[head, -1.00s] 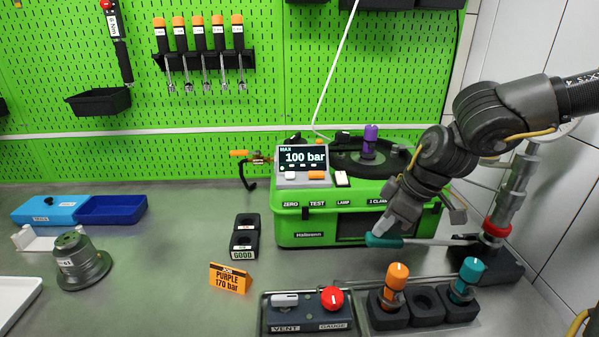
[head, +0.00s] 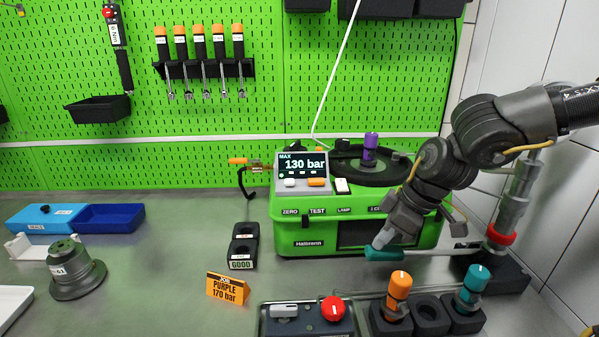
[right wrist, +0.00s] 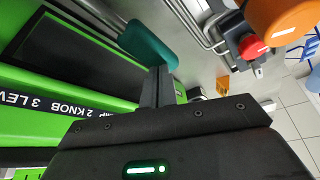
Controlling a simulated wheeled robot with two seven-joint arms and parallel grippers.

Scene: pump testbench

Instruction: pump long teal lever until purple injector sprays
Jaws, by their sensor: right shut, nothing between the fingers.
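The long teal lever (head: 384,253) reaches left from the grey hand pump (head: 513,200), its handle in front of the green tester. My right gripper (head: 388,238) is shut and empty, just above the handle and seemingly touching it. In the right wrist view the shut fingers (right wrist: 158,88) are beside the teal handle (right wrist: 150,45); exact contact is hard to tell. The purple injector (head: 370,150) stands upright on the tester's round black top, with no spray visible. The display (head: 302,163) reads MAX 130 bar. My left gripper is out of view.
An orange card (head: 228,288) reads PURPLE 170 bar. In front are a box with a red knob (head: 333,308) and black holders with an orange-topped (head: 399,285) and a teal-topped part (head: 478,278).

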